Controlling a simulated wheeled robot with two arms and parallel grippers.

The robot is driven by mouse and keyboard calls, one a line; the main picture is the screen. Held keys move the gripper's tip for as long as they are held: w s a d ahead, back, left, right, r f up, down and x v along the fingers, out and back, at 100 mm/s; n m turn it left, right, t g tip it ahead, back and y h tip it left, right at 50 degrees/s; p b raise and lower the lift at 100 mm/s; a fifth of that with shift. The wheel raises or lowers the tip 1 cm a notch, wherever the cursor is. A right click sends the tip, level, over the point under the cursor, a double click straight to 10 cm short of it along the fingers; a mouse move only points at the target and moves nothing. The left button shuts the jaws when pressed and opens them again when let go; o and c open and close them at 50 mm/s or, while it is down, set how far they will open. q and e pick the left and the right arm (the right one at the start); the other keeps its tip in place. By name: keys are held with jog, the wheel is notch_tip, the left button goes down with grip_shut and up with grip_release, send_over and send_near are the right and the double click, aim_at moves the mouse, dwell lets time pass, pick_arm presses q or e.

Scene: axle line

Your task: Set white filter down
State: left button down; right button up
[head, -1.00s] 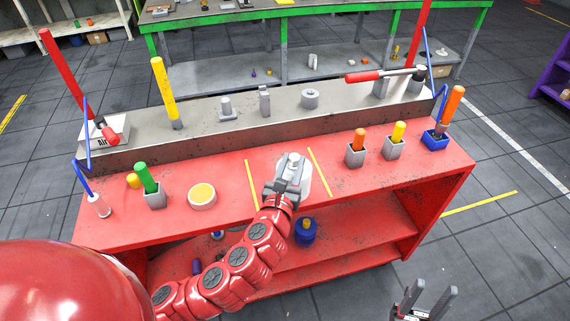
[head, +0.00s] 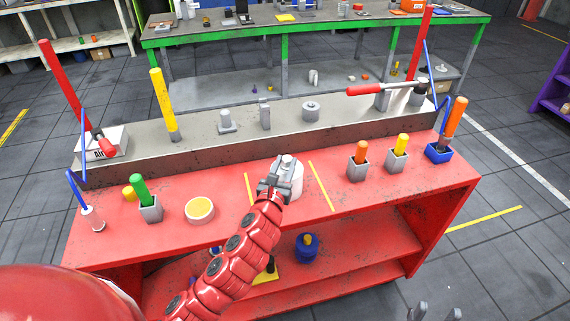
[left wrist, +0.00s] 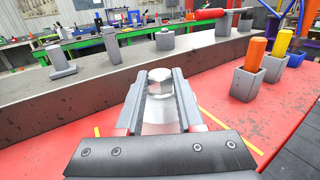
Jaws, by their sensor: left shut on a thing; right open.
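The white filter (head: 296,181) stands upright at the red bench (head: 230,205), between two yellow lines (head: 321,186). My left gripper (head: 277,178) is shut on its grey top fitting. In the left wrist view, the fitting with a hex top (left wrist: 160,84) sits between the jaws of my left gripper (left wrist: 159,104), with part of the white body below. I cannot tell whether the filter's base touches the bench. My right gripper (head: 433,313) is open and empty at the bottom edge of the head view, mostly cut off.
A white tub with yellow content (head: 200,210) and a green-handled tool in a grey holder (head: 147,198) stand left. Orange and yellow tools in holders (head: 358,162) stand right. A raised grey ledge with metal parts (head: 266,116) runs behind. A blue item (head: 307,247) sits below.

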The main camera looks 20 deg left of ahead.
pick_arm(q)
jog(key=c, duration=0.5)
grip_release()
jog(key=shift+f, duration=0.1)
jog(key=shift+s, duration=0.1)
